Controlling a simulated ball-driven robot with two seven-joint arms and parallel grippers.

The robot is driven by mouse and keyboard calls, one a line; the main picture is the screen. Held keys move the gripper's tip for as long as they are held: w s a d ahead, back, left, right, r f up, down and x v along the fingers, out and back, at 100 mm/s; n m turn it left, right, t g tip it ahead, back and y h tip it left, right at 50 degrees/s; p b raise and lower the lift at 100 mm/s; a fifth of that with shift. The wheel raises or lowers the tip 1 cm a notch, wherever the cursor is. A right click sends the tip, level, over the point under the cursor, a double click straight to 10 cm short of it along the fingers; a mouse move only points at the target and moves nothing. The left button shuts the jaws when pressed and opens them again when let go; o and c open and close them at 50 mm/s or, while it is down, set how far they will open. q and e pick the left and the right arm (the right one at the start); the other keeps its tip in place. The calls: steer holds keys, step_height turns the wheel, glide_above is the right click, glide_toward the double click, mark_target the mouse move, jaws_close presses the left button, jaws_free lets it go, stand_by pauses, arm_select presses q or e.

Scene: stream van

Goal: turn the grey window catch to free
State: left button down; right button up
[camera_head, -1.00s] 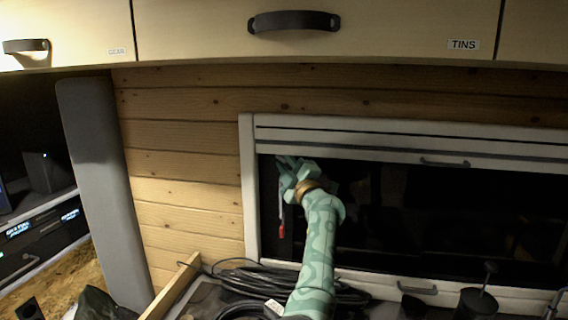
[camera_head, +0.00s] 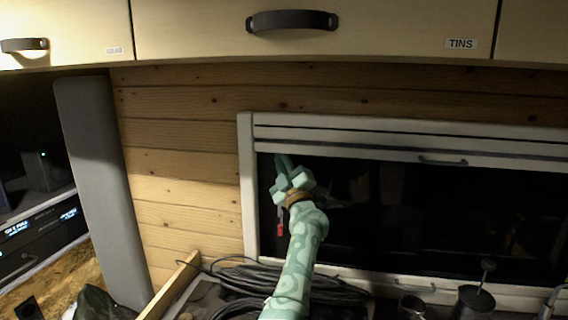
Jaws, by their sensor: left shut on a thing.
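The window (camera_head: 420,220) has a white frame and dark glass. My left gripper (camera_head: 284,168) is at the window's left side, near the frame's upper left corner. Its jaws are shut on the grey window catch, which is mostly hidden behind the fingers and wrist, so I cannot tell how far it is turned. A narrow grey strip with a red tip (camera_head: 280,230) shows below the gripper, along the left edge of the glass. I cannot tell whether this strip is part of the catch. My right gripper is not in view.
Overhead cupboards with dark handles (camera_head: 292,21) run above the window, one labelled TINS (camera_head: 461,44). A grey upright panel (camera_head: 100,190) stands at the left. Coiled black cables (camera_head: 245,278) lie below the window. A dark pot (camera_head: 474,302) stands at lower right.

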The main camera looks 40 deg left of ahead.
arm_select(q)
steer(key=shift+s+a+f+m+t+h, duration=0.1)
steer(key=shift+a+m+t+h, duration=0.1)
steer(key=shift+m+t+h, duration=1.7)
steer(key=shift+s+a+f+m+t+h, duration=0.15)
steer(key=shift+m+t+h, duration=0.7)
steer(key=shift+m+t, duration=2.15)
steer(key=shift+s+a+r+m+t+h, duration=0.15)
steer(key=shift+m+t+h, duration=1.2)
steer(key=shift+m, duration=2.25)
steer(key=shift+a+f+m+h, duration=0.1)
steer(key=shift+m+h, duration=0.2)
steer(key=shift+h, duration=0.1)
steer(key=c, duration=1.7)
jaws_free()
steer(key=shift+w, duration=0.1)
steer(key=shift+c, duration=0.2)
steer(key=shift+f, duration=0.1)
